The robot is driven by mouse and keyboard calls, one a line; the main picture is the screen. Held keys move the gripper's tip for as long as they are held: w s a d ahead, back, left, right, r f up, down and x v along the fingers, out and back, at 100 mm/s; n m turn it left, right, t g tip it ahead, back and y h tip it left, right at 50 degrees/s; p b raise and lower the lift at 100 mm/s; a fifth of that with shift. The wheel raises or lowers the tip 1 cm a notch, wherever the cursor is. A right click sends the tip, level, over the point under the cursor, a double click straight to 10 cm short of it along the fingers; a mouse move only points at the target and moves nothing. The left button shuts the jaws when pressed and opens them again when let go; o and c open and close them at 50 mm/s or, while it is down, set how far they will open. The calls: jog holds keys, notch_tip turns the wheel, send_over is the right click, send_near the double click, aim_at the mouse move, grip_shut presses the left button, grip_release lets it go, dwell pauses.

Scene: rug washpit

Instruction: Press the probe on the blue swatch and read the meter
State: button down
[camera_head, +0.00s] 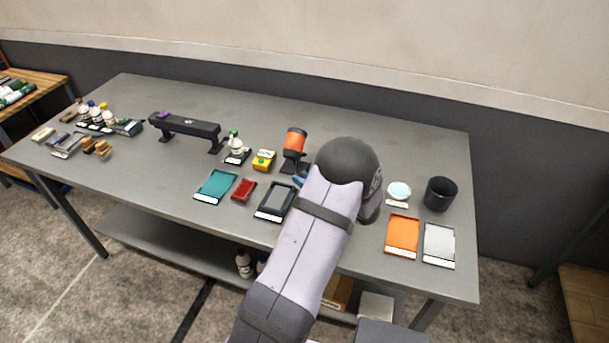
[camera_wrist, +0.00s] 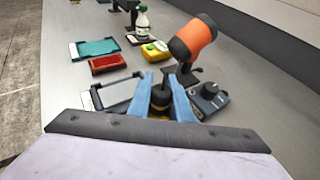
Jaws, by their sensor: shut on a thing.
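My gripper (camera_wrist: 160,88), with blue fingers, is shut on a dark upright piece with a yellow band low on it, seemingly the probe (camera_wrist: 160,98). Its lower end is hidden. A small dark box with a round knob, perhaps the meter (camera_wrist: 209,98), lies just right of the fingers; its reading is not legible. Left of the fingers lies a dark-framed swatch with a grey-blue face (camera_wrist: 117,92), also in the head view (camera_head: 275,201); I cannot tell if it is the blue one. A teal swatch (camera_head: 215,186) lies farther left. In the head view my arm mostly hides the gripper.
An orange and black device (camera_head: 295,142) on a stand rises close beyond the gripper. A red tray (camera_head: 243,190), yellow box (camera_head: 264,160) and bottle (camera_head: 236,146) stand left. Orange (camera_head: 402,234) and pale grey (camera_head: 439,242) swatches, a white dish (camera_head: 399,190) and black cup (camera_head: 440,193) stand right.

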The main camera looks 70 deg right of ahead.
jog(key=shift+f+b, duration=0.3)
jog(key=shift+f, duration=1.15)
jog(key=shift+f+b, duration=0.6)
jog(key=shift+b, duration=0.05)
dwell(0.9)
jog(key=shift+r, duration=0.15)
notch_tip(320, 180, up, 7)
jog(key=p, duration=0.2)
dwell(0.7)
